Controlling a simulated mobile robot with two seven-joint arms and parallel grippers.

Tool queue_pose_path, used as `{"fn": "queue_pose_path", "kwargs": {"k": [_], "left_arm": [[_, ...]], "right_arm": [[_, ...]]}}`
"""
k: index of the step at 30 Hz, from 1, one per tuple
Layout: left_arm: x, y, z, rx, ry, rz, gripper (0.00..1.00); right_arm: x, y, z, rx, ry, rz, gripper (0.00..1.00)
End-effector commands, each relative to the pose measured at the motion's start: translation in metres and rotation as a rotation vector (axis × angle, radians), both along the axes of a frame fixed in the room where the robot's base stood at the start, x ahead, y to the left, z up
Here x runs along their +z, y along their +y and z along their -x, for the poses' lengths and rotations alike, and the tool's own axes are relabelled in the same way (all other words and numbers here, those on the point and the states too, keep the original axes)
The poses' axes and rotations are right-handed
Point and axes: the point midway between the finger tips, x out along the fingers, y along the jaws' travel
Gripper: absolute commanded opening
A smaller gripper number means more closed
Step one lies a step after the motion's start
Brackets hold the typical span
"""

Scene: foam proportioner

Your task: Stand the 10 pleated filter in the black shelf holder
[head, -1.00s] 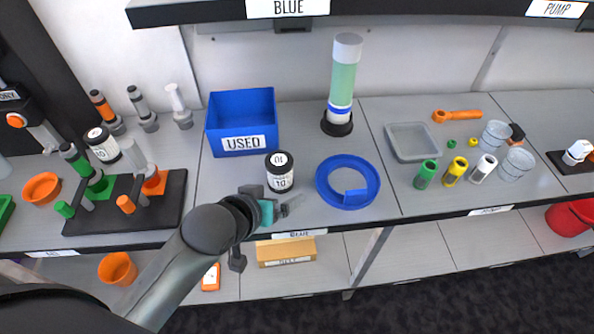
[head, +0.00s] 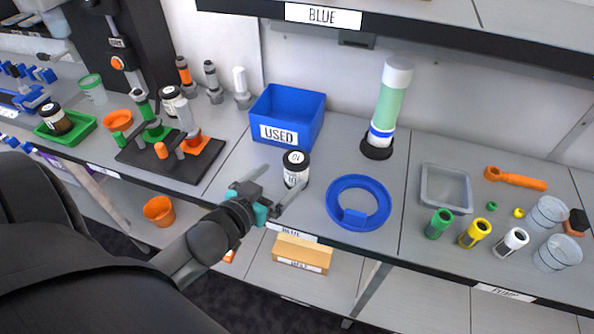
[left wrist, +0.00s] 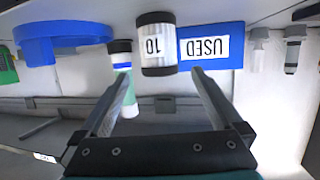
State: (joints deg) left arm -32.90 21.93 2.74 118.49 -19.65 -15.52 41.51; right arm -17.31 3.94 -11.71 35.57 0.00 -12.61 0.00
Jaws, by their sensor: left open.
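The 10 pleated filter (head: 296,169) is a short white cylinder with a black top, marked 10, upright on the bench in front of the USED bin. It also shows upside down in the left wrist view (left wrist: 157,46), framed beyond the finger gap. My left gripper (head: 276,186) is open and empty, just in front of the filter, fingers pointing towards it; I see no grip on it. The wrist view shows both spread fingers (left wrist: 162,74). A black round base (head: 377,148) holds a tall green tube; I cannot tell whether it is the shelf holder. My right gripper is not in view.
The blue USED bin (head: 315,118) stands behind the filter, and a blue ring (head: 335,203) lies to its right. A black board (head: 133,158) with fixtures is at left. A clear tray (head: 445,189) and several small cylinders are at right. A shelf (head: 420,29) overhangs the back.

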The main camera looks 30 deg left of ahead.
Motion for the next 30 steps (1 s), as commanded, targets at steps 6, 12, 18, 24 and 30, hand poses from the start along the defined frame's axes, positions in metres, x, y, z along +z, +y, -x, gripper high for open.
{"fn": "queue_pose_path", "kwargs": {"k": [6, 12, 18, 24, 30], "left_arm": [[-0.009, 0.002, -0.032, -0.001, -0.002, -0.002, 1.0], [-0.016, 0.002, -0.051, 0.001, 0.0, 0.0, 1.0], [-0.018, 0.002, -0.058, 0.0, 0.001, 0.0, 1.0], [-0.025, 0.004, -0.081, 0.0, -0.002, 0.0, 1.0], [-0.031, 0.004, -0.1, 0.001, 0.001, 0.001, 1.0]], "right_arm": [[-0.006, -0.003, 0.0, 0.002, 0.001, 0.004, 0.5], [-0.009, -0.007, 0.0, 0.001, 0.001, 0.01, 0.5], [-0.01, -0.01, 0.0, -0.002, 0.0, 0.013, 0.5], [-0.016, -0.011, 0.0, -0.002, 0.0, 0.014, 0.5], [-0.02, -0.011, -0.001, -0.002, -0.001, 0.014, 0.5]]}}
